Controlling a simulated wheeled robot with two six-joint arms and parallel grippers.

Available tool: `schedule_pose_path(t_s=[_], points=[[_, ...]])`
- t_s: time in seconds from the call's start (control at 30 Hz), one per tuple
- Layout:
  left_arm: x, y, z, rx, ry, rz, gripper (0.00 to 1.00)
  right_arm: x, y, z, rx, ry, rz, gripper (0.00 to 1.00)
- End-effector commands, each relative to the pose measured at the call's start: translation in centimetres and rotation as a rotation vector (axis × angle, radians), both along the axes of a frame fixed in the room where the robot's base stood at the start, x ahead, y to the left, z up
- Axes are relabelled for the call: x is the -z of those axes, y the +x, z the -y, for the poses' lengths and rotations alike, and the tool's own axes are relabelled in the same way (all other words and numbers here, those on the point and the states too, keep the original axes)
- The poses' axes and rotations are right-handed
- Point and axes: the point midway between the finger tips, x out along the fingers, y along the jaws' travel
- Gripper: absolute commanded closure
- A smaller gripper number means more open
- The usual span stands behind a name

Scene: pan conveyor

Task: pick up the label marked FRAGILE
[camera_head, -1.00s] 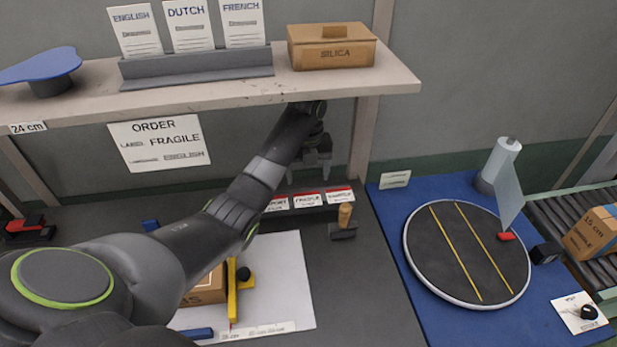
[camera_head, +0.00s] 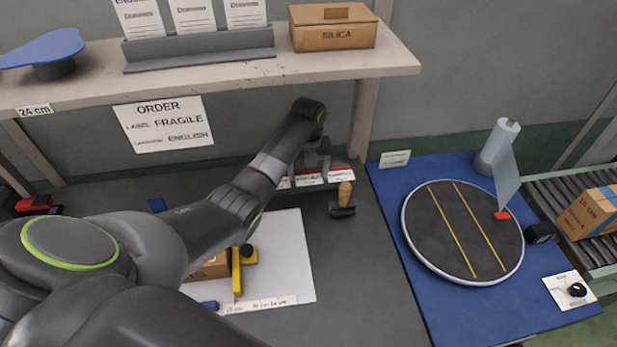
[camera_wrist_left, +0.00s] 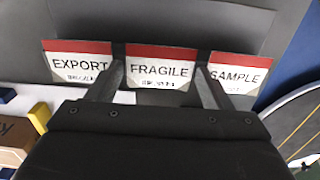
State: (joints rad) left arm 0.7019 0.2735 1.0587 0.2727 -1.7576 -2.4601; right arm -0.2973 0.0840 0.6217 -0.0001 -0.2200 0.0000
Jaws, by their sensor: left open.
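The FRAGILE label (camera_wrist_left: 160,70) is a white card with a red top band, standing in the middle of a row of labels in the left wrist view. The EXPORT label (camera_wrist_left: 80,64) is to its left and the SAMPLE label (camera_wrist_left: 238,74) to its right. My left gripper (camera_wrist_left: 160,86) is open, its two fingers on either side of the FRAGILE label's lower part. I cannot tell whether they touch it. In the head view the FRAGILE label (camera_head: 310,179) shows just below my left gripper (camera_head: 318,168). My right gripper is not in view.
A shelf (camera_head: 392,62) with language cards and a SILICA box (camera_head: 334,36) overhangs the bench. A round turntable (camera_head: 440,250) is on the blue mat at the right. A carton (camera_head: 213,267) lies beneath my left arm.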

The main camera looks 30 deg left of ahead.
Motion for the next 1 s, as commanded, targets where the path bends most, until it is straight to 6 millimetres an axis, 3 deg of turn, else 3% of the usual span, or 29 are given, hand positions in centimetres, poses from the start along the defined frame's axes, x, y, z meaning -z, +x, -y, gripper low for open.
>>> schedule_pose_path(t_s=[0.23,0.43,1.0], points=[[0.08,0.0,-0.02,-0.001,0.0,0.0,0.28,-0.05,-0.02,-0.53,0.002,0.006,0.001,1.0],[0.09,0.0,-0.02,-0.001,0.0,0.0,0.54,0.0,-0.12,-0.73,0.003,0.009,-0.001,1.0],[-0.59,-0.22,0.18,-0.001,0.0,0.002,0.54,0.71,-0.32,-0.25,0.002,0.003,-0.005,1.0]])
